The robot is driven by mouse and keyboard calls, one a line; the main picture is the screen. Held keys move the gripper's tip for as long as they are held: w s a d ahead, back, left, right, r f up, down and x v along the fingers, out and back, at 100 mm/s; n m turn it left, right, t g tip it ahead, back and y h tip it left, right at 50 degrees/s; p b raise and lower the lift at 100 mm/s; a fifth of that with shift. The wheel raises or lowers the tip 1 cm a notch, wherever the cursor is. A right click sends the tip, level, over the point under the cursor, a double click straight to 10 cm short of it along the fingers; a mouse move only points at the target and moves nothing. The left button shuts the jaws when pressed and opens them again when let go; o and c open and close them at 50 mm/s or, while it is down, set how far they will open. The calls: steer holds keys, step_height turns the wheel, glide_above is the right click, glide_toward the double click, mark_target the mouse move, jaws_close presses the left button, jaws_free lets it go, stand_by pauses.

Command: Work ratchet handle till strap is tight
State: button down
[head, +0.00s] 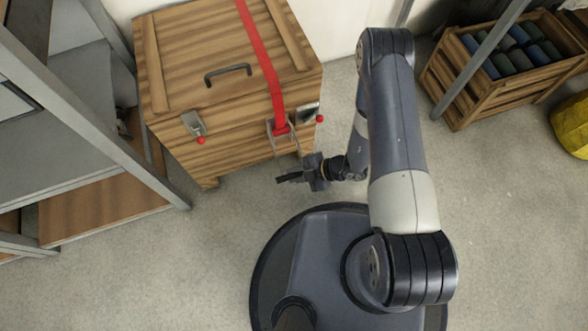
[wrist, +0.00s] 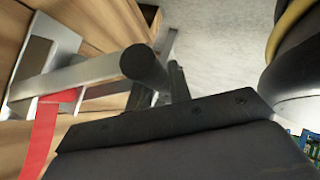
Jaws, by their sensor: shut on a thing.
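A red strap (head: 258,55) runs over the lid of a wooden crate (head: 225,135) and down its front to a metal ratchet (head: 281,131). The ratchet's metal frame (wrist: 75,78) and the strap (wrist: 42,130) show at the left of the wrist view. A dark round bar end, the ratchet handle's grip (wrist: 140,62), sits at my fingers in the wrist view. My gripper (head: 287,178) is shut on the handle, low in front of the crate and below the ratchet. The fingers partly hide the grip. How tight the strap is cannot be told.
Two latches with red knobs, left (head: 195,125) and right (head: 312,114), flank the ratchet. A grey shelf rack (head: 90,95) stands at the left. A slatted crate (head: 458,105) with dark rolls is at the right. The floor (head: 140,260) in front is clear.

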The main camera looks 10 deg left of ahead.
steer(key=shift+s+d+r+p, duration=0.1)
steer(key=shift+r+p, duration=0.1)
steer(key=shift+r, duration=0.35)
steer(key=shift+s+d+r+p, duration=0.1)
steer(key=shift+r+p, duration=0.1)
steer(key=shift+r, duration=0.35)
steer(key=shift+w+a, duration=0.1)
steer(key=c, duration=1.3)
jaws_free()
steer(key=p+v, duration=0.3)
steer(key=v, duration=0.7)
steer(key=shift+d+r, duration=0.25)
steer(key=shift+d, duration=0.1)
steer(key=shift+c, duration=0.3)
